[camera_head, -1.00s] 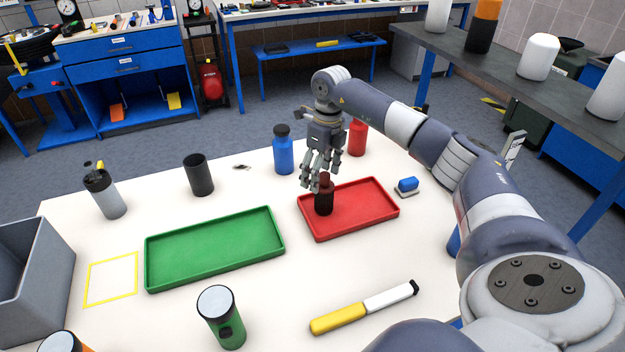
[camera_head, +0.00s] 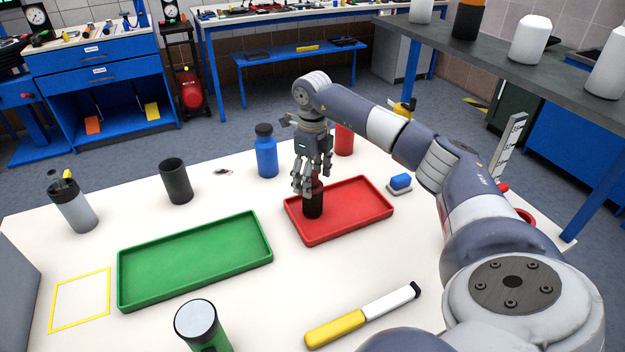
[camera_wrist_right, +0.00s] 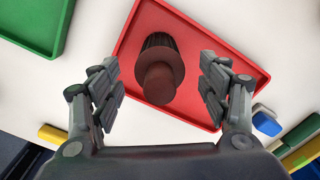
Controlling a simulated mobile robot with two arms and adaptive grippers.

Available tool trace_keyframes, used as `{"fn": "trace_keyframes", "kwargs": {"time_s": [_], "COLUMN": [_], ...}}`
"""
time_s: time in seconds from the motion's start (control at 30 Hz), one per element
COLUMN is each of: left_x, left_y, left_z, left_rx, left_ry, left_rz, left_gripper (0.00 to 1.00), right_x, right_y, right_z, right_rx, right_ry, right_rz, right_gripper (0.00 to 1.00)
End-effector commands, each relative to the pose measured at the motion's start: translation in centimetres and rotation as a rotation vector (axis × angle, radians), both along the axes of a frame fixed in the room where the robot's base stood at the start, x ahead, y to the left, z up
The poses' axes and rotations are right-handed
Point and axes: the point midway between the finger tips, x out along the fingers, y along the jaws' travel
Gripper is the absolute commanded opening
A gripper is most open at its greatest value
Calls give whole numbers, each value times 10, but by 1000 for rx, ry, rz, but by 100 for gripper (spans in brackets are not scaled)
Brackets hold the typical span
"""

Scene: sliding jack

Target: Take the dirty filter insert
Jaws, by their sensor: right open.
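The dirty filter insert (camera_head: 313,200) is a dark, brownish-black piece with a narrower top. It stands upright in the red tray (camera_head: 362,213), near the tray's left side. My right gripper (camera_head: 304,184) is just above it, pointing down, and partly hides its top. In the right wrist view, the insert (camera_wrist_right: 158,72) shows from above between the spread fingers of the right gripper (camera_wrist_right: 160,88), with space on both sides. The right gripper is open and holds nothing. My left gripper is out of view.
A green tray (camera_head: 195,294) lies left of the red tray. A blue bottle (camera_head: 266,152), a red bottle (camera_head: 344,140) and a dark cup (camera_head: 176,182) stand behind. A blue-topped block (camera_head: 400,182) sits at right. A yellow-and-white marker-like tool (camera_head: 362,317) lies in front.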

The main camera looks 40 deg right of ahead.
Motion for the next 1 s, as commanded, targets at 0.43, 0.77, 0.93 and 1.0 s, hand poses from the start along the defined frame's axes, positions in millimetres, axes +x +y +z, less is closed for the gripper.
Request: {"fn": "trace_keyframes", "kwargs": {"time_s": [0.43, 0.77, 0.93, 1.0], "left_x": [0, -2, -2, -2], "left_y": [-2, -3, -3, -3], "left_z": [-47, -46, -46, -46], "left_rx": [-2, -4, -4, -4], "left_ry": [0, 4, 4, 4], "left_rz": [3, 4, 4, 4], "left_gripper": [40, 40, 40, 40], "right_x": [0, 0, 0, 0], "right_y": [0, 0, 0, 0], "right_z": [-49, -48, -48, -48], "right_rx": [0, 0, 1, 1], "right_ry": [1, 1, 1, 1], "right_rz": [0, 0, 0, 0], "right_gripper": [70, 61, 22, 21]}}
